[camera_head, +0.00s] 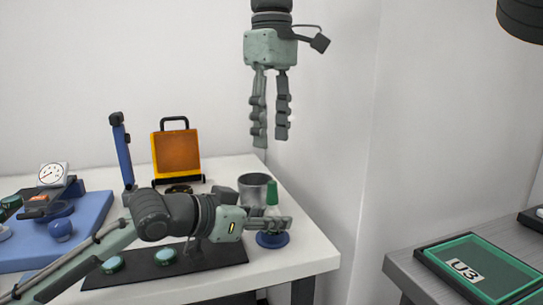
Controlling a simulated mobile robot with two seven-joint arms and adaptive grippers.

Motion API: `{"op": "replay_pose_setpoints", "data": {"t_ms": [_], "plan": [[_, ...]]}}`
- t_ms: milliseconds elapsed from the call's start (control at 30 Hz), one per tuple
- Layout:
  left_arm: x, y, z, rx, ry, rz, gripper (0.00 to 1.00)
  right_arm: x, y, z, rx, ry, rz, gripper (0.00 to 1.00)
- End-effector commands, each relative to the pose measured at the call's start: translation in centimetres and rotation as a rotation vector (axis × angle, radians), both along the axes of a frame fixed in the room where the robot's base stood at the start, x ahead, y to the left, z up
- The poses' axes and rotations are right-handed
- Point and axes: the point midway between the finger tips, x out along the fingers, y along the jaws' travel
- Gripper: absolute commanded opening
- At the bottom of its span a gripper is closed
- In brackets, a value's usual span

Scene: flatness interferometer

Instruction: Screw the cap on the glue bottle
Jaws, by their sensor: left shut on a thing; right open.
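The glue bottle (271,210) stands upright near the table's right edge, with a green tapered top (271,192) that looks like its cap. Whether the cap is tight on the bottle cannot be told. A round blue base (272,240) is under the bottle. My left gripper (280,224) comes in from the left and is shut on the bottle's body, hiding its lower part. My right gripper (270,138) points down, open and empty, above and apart from the green top.
A grey metal cup (254,188) stands just behind the bottle. A black mat (128,276) with green-topped discs, a blue plate (88,212) with a dial gauge, a blue post (122,150) and an orange panel (176,153) occupy the table. A green tray (470,247) lies on another table at right.

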Motion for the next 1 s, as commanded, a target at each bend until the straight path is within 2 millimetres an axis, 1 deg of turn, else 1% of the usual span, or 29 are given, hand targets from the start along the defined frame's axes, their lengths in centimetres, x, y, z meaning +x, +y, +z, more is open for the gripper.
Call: {"op": "replay_pose_setpoints", "data": {"t_ms": [33,133,433,467,633,667,1000], "plan": [[0.0,0.0,0.01,0.0,0.0,0.0,0.0,0.04,0.06,0.62,0.001,-0.002,-0.001,0.43],[0.0,0.0,0.01,0.0,0.0,0.0,0.0,0.0,0.04,1.3,0.001,-0.001,0.0,0.43],[0.0,-0.01,0.02,-0.001,-0.001,0.0,0.0,-0.04,0.01,1.55,0.001,0.001,0.001,0.43],[0.0,-0.01,0.02,-0.001,-0.001,0.0,0.27,-0.04,0.01,1.54,0.001,0.001,0.001,0.43],[0.0,-0.01,0.02,0.0,0.0,0.0,0.48,-0.03,0.0,1.53,0.001,0.001,0.001,0.43],[0.0,-0.01,0.02,0.0,0.0,0.0,0.5,-0.02,0.0,1.53,0.001,0.001,0.001,0.43],[-0.18,0.28,0.15,0.0,0.0,0.001,0.5,-0.02,-0.02,1.51,0.001,0.001,0.0,0.43]]}}
